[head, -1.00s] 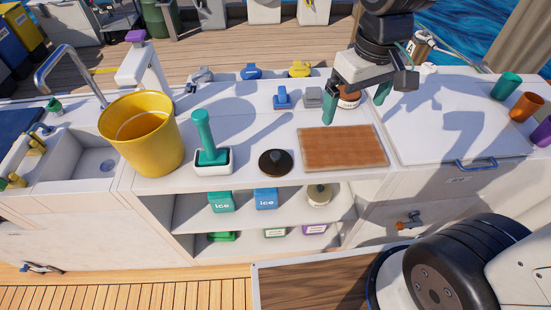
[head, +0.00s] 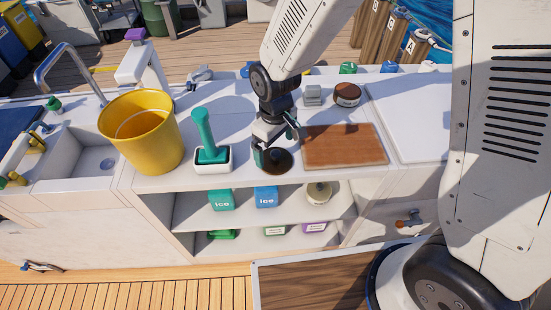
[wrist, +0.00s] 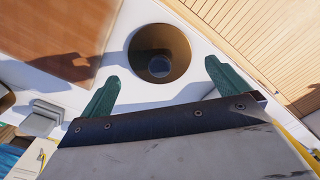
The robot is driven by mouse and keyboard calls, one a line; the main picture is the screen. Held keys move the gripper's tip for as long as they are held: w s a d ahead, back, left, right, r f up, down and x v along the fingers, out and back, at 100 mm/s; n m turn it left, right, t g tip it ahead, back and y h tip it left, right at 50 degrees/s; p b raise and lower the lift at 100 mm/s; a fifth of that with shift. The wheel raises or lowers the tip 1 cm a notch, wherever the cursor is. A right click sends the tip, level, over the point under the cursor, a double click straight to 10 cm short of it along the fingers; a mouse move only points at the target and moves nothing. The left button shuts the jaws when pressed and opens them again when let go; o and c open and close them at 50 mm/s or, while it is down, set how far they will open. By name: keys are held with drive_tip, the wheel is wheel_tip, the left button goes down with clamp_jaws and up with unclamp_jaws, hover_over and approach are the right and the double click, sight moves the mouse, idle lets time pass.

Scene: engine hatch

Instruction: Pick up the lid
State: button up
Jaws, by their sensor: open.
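The lid (head: 281,162) is a dark, round disc with a small knob, lying on the white counter just left of the brown board. In the wrist view the lid (wrist: 148,72) looks brown, with a grey round knob at its middle. My gripper (head: 276,152) is over the lid, pointing down, and partly hides it in the head view. In the wrist view my gripper (wrist: 161,72) is open, with a green finger on either side of the lid's near part. Nothing is between the fingers, and the lid appears beyond the tips.
The brown board (head: 345,146) lies close on the right. A green-handled tool in a white holder (head: 212,160) and a yellow bucket (head: 150,145) stand on the left. A grey block (head: 313,95) and a brown-topped jar (head: 347,94) are behind. The counter's front edge is near the lid.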

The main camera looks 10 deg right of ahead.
sight(275, 153)
wheel_tip(275, 153, down, 4)
drive_tip(key=shift+r, duration=0.2)
drive_tip(key=c, duration=0.8)
drive_tip(key=shift+r, duration=0.1)
